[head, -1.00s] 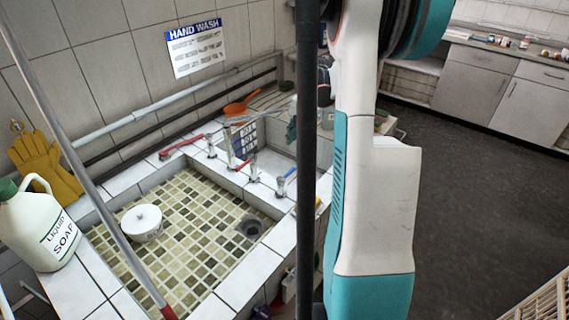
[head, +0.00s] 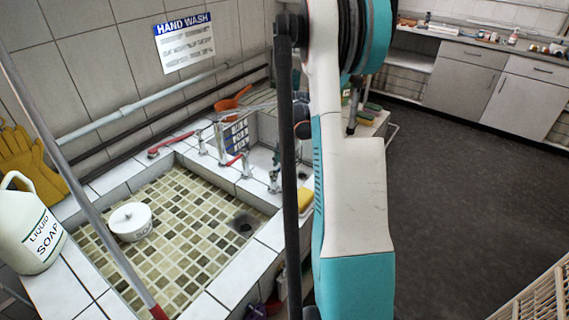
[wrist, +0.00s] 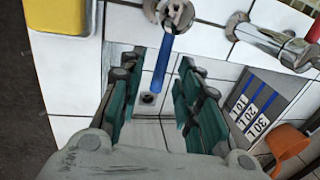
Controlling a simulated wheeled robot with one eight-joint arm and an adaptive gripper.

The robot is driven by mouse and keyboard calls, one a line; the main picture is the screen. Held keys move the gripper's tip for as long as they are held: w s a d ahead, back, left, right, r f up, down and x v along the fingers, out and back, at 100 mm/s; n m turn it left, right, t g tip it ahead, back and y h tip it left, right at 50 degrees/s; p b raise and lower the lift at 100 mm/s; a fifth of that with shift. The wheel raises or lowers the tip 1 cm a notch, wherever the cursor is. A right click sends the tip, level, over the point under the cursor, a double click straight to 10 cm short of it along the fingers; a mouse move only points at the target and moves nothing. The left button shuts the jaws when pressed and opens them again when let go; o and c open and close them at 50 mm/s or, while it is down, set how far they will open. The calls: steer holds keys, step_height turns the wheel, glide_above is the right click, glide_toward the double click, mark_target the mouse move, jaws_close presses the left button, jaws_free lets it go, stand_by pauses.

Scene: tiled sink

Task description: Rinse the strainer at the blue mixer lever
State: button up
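The blue mixer lever (wrist: 162,65) points from its chrome tap toward the small basin in the wrist view. My gripper (wrist: 159,62) is open, with its green-padded fingers on either side of the lever. I cannot tell whether either finger touches it. In the head view my arm hides most of the gripper and the blue lever. An orange handled vessel (head: 233,99), which may be the strainer, lies behind the taps; it also shows at the lower right of the wrist view (wrist: 287,141). Its inside is not clear.
Red-levered taps (head: 238,160) stand nearby. A yellow sponge (head: 304,199) lies near the rim. A soap jug (head: 30,235) stands at left. Open floor (head: 450,190) lies to the right.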

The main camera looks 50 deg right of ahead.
jaws_close()
steer(key=shift+s+a+m+h, duration=0.15)
steer(key=shift+s+m, duration=0.3)
steer(key=shift+m, duration=0.4)
steer(key=shift+s+a+m+h, duration=0.15)
steer(key=shift+s+m, duration=0.25)
steer(key=shift+m, duration=0.45)
steer(key=shift+d, duration=0.1)
jaws_free()
